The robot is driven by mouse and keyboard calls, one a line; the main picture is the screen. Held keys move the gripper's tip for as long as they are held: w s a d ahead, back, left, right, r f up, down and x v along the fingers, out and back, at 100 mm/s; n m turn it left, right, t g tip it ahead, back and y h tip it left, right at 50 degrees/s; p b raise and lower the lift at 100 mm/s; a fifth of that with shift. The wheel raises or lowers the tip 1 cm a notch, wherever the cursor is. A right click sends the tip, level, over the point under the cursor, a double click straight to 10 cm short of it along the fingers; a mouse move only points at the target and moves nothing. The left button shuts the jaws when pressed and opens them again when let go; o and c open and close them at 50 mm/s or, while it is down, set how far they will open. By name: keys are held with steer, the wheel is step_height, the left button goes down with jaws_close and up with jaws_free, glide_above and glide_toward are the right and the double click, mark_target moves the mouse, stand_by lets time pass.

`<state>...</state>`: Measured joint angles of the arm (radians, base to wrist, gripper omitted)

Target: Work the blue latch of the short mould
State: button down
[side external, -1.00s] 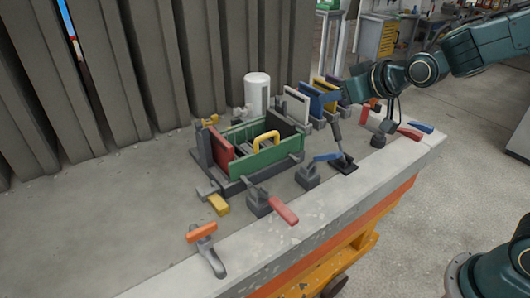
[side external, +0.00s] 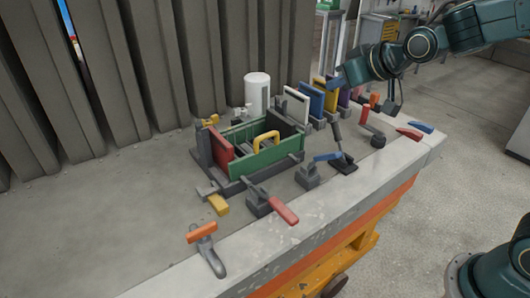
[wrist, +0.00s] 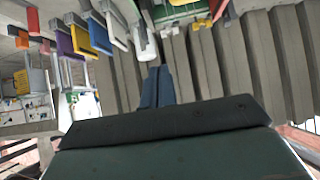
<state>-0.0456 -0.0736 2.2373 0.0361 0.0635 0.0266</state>
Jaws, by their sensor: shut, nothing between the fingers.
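A green mould box (side external: 262,160) with a red panel (side external: 221,147) at its left end and a yellow handle (side external: 266,138) stands on the bench in the side external view. A blue-handled latch (side external: 327,157) on a dark block is right of the box, at the bench front. Another blue piece (side external: 421,127) lies near the right bench corner. I cannot tell which is the short mould's latch. My gripper (side external: 337,84) is in the air above the panel rack, clear of both blue pieces. Its shut, empty fingers show in the wrist view (wrist: 158,72).
White (side external: 297,104), blue (side external: 311,98), yellow and purple panels stand in a rack behind the latches. Red-handled (side external: 284,211) and orange-handled (side external: 202,232) clamps line the front edge. A white cylinder (side external: 257,92) stands behind the box. The bench's left part is clear.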

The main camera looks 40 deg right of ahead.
steer(key=shift+w+a+f+g, duration=0.1)
steer(key=shift+w+f+g, duration=0.25)
steer(key=shift+g, duration=1.2)
steer(key=shift+w+d+f+g, duration=0.15)
steer(key=shift+f+g, duration=0.25)
steer(key=shift+g, duration=1.1)
steer(key=shift+w+a+f+g, duration=0.15)
steer(key=shift+w+f+g, duration=0.25)
steer(key=shift+g, duration=1.15)
steer(key=shift+f, duration=0.1)
glide_above(325, 154)
steer(key=w, duration=0.2)
step_height(325, 154, down, 10)
steer(key=shift+w+r, duration=0.1)
steer(key=shift+w, duration=0.05)
steer(key=shift+s+f, duration=0.6)
steer(key=shift+f, duration=0.15)
steer(key=shift+s+f, duration=0.65)
steer(key=shift+f, duration=0.15)
steer(key=shift+s, duration=0.1)
